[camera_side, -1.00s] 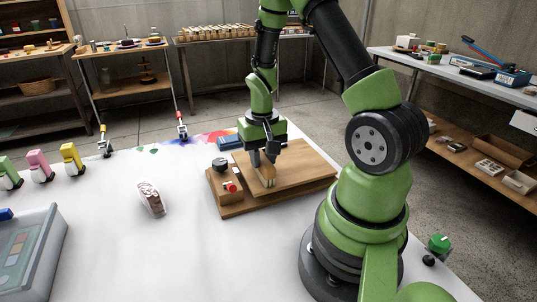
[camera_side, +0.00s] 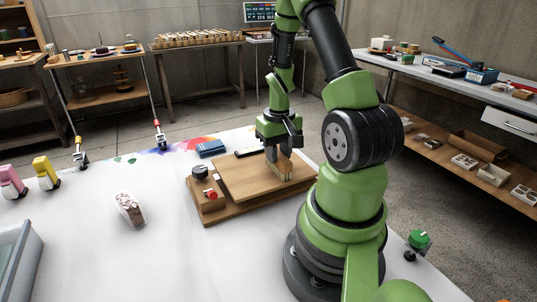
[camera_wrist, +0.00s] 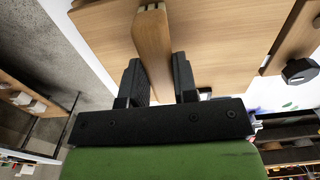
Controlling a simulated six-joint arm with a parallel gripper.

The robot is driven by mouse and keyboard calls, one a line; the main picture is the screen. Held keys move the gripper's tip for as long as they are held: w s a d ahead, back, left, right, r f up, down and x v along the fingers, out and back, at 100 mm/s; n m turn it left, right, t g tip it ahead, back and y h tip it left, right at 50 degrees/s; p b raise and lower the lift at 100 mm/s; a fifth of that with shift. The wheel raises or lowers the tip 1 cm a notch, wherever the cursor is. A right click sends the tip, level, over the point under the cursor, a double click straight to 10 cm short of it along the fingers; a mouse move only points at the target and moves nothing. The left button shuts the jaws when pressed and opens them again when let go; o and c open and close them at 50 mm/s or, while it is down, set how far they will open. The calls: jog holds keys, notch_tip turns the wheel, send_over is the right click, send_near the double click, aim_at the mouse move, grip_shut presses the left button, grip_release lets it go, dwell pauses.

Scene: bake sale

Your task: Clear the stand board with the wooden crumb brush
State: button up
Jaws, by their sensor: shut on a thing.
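The wooden crumb brush (camera_side: 284,171) stands upright over the right part of the wooden stand board (camera_side: 240,182), bristles down. Its bristle end is at or just above the board's surface; I cannot tell whether it touches. My gripper (camera_side: 280,149) is shut on the brush from above. In the wrist view the brush's wooden handle (camera_wrist: 152,48) is between the two black fingers of my gripper (camera_wrist: 158,80), and the board (camera_wrist: 215,45) lies behind it. No crumbs can be made out on the board.
A block with a red button (camera_side: 209,194) and a black knob (camera_side: 199,172) sits at the board's left. A blue box (camera_side: 211,149) lies behind it. A cake-like piece (camera_side: 129,208) and a grey bin (camera_side: 18,262) are further left. White table between them is clear.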

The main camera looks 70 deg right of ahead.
jog(key=s+d, duration=0.3)
jog(key=shift+s+d+f, duration=0.1)
jog(key=shift+s+d, duration=0.05)
jog(key=shift+s, duration=0.1)
jog(key=shift+w+a+r, duration=0.15)
jog(key=shift+w+a, duration=2.45)
jog(key=shift+w+a+r, duration=0.1)
jog(key=shift+w+a, duration=2.5)
notch_tip(320, 180, up, 8)
jog(key=w+a+r+n, duration=0.1)
jog(key=w+a+n, duration=0.1)
jog(key=a+n, duration=0.2)
jog(key=w+a+r+n, duration=0.1)
jog(key=w+a+n, duration=0.1)
jog(key=a+n, duration=0.3)
jog(key=a, duration=0.4)
jog(key=shift+w, duration=0.25)
